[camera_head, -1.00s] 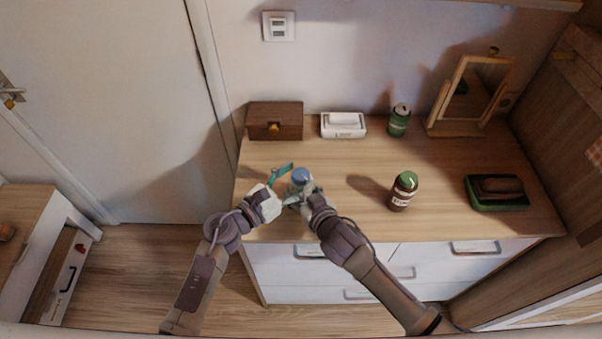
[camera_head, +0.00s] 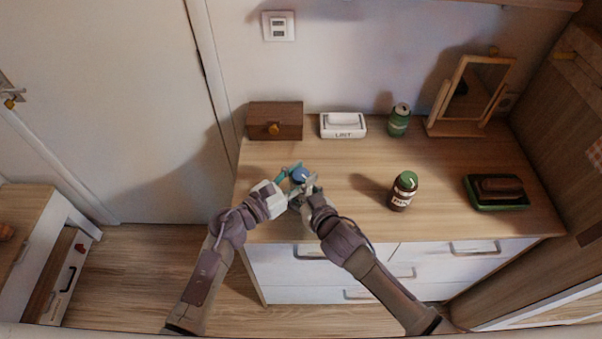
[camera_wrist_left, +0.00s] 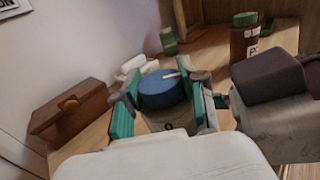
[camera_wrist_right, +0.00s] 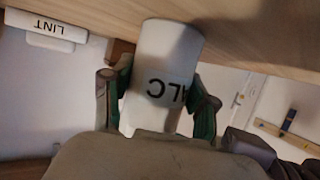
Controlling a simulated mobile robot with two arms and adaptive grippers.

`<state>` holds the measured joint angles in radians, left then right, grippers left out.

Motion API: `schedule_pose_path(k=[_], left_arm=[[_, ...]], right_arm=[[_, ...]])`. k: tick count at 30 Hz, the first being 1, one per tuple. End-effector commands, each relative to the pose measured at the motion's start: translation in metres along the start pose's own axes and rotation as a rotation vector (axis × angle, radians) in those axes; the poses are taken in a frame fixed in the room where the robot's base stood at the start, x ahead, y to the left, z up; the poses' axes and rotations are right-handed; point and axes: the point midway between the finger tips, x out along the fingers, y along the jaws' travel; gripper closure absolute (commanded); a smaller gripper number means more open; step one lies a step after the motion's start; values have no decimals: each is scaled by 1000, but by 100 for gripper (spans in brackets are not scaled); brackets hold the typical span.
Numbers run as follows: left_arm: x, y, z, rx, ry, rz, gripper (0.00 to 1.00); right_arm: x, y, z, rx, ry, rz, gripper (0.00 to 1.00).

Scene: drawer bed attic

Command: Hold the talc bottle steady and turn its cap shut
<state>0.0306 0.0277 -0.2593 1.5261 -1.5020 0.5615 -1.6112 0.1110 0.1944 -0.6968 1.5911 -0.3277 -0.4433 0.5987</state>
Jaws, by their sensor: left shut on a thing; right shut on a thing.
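The bottle's body is mostly hidden there by my grippers.
On the dresser top (camera_head: 335,212), a brown bottle with a green cap (camera_head: 403,191) stands to the right. Behind are a wooden box (camera_head: 275,120), a white "LINT" box (camera_head: 343,127), a green can (camera_head: 399,120) and a mirror (camera_head: 474,92). A green tray (camera_head: 497,205) lies far right.

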Motion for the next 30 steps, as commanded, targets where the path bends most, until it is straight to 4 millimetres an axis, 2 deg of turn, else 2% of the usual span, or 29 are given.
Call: schedule_pose_path(k=[11,30], left_arm=[[1,1,0,4,3,-160,94],[2,1,0,2,2,-742,94]], right_arm=[[0,0,0,0,0,0,82],[0,-1,0,0,0,-2,82]])
